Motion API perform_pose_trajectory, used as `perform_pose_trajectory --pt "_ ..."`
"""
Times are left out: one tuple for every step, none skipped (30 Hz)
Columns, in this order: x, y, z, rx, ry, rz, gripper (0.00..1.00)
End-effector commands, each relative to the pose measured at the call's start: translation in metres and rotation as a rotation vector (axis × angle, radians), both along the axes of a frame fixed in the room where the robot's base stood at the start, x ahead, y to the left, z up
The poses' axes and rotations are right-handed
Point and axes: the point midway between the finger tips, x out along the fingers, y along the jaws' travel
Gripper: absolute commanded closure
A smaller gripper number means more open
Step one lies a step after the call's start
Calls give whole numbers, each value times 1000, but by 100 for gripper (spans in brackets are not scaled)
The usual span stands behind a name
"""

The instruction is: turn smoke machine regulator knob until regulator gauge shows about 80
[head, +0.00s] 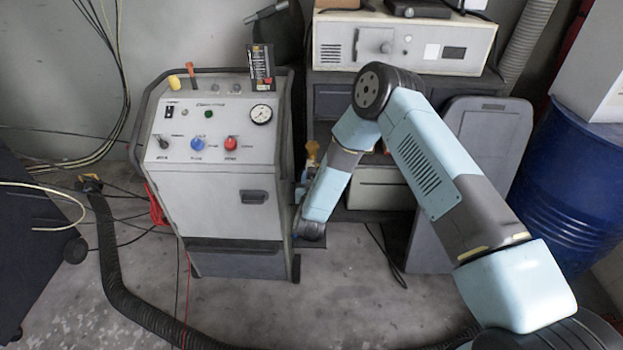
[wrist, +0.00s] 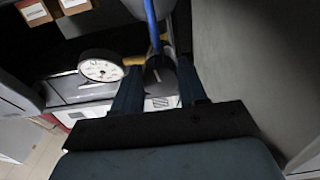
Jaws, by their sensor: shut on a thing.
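The smoke machine (head: 215,215) is the pale grey wheeled cabinet left of my arm in the head view. In the wrist view, a round white gauge (wrist: 101,66) faces me just left of the fingers; its needle is too small to read. My gripper (wrist: 159,70) is shut on a dark knob (wrist: 158,78), with one finger on each side. A yellow brass-like part (wrist: 134,60) shows between gauge and knob. In the head view, a yellow fitting (head: 312,150) shows beside the machine's right side; my arm largely hides the gripper and knob there.
The machine's sloped panel carries a blue knob (head: 197,144), a red knob (head: 230,143) and another round dial (head: 261,114). A blue hose (wrist: 152,25) rises behind the gripped knob. A blue barrel (head: 545,195) stands right. A black corrugated hose (head: 115,275) crosses the floor.

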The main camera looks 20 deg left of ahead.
Motion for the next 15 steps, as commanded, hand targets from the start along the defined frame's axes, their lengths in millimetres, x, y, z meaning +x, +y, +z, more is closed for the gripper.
perform_pose_trajectory --pt "0 0 0 0 0 0 89" --pt "0 0 0 1 0 0 89" --pt "0 0 0 6 1 0 89" --pt "0 0 0 14 3 0 89" --pt "0 0 0 26 6 0 89" --pt "0 0 0 45 11 0 89" --pt "0 0 0 58 14 0 89" --pt "0 0 0 72 17 0 89" --pt "0 0 0 87 21 0 89" --pt "0 0 0 96 23 0 89" --pt "0 0 0 102 25 0 89" --pt "0 0 0 106 25 0 89" --pt "0 0 0 108 26 0 89" --pt "0 0 0 109 26 0 89" --pt "0 0 0 108 26 0 89"
